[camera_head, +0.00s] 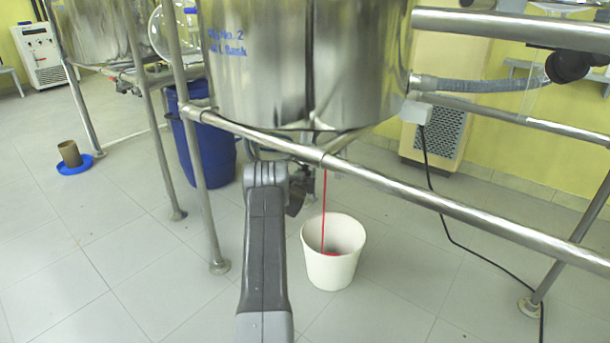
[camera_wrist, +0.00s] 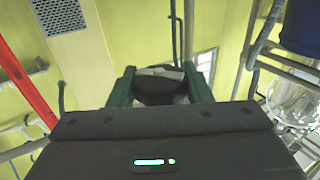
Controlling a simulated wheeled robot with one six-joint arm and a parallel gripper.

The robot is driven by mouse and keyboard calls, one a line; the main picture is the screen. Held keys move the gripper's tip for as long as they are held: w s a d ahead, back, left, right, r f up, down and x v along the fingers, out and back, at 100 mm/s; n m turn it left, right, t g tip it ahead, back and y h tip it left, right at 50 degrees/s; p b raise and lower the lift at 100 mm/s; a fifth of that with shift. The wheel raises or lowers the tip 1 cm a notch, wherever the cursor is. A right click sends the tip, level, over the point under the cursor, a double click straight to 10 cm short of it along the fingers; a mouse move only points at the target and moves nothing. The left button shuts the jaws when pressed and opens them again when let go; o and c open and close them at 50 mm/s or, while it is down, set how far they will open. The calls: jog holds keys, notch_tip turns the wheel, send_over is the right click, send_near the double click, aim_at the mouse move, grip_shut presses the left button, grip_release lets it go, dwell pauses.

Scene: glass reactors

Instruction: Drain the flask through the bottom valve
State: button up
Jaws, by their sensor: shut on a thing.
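The steel vessel (camera_head: 310,60), with blue lettering, hangs in a tubular frame in the head view. A thin red stream (camera_head: 323,205) falls from beneath it into a white bucket (camera_head: 316,268) on the floor, where some red liquid shows. The red stream also crosses the left of the wrist view (camera_wrist: 28,85). My arm reaches under the vessel, left of the stream. In the wrist view my gripper (camera_wrist: 160,82), with green fingers, is shut on a dark rounded part, seemingly the valve handle (camera_wrist: 158,92).
A frame rail (camera_head: 420,200) crosses in front of the vessel's underside. Frame legs (camera_head: 205,200) stand left and right. A blue barrel (camera_head: 210,150) stands behind. A black cable (camera_head: 450,235) trails over the floor at right. The floor around the bucket is otherwise clear.

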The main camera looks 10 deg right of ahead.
jog(key=shift+r+m+g+h+p, duration=0.2)
jog(key=shift+m+g+h+p, duration=0.35)
jog(key=shift+h+p, duration=0.3)
jog(key=m+g+h+p, duration=0.1)
jog(key=m+g+h, duration=0.1)
jog(key=h, duration=0.1)
jog(key=shift+f+m, duration=0.15)
jog(key=shift+m, duration=0.1)
jog(key=m+g+h+b, duration=0.2)
jog(key=g, duration=0.1)
jog(key=shift+f, duration=0.3)
jog(key=shift+m+g+h+b, duration=0.35)
jog(key=shift+m+g+b, duration=0.05)
jog(key=shift+m+g, duration=0.1)
jog(key=shift+r+m+g+h, duration=0.25)
jog(key=shift+m+g+h, duration=0.25)
jog(key=shift+m+g, duration=0.45)
jog(key=shift+g, duration=0.3)
jog(key=o, duration=0.8)
jog(key=shift+c, duration=0.2)
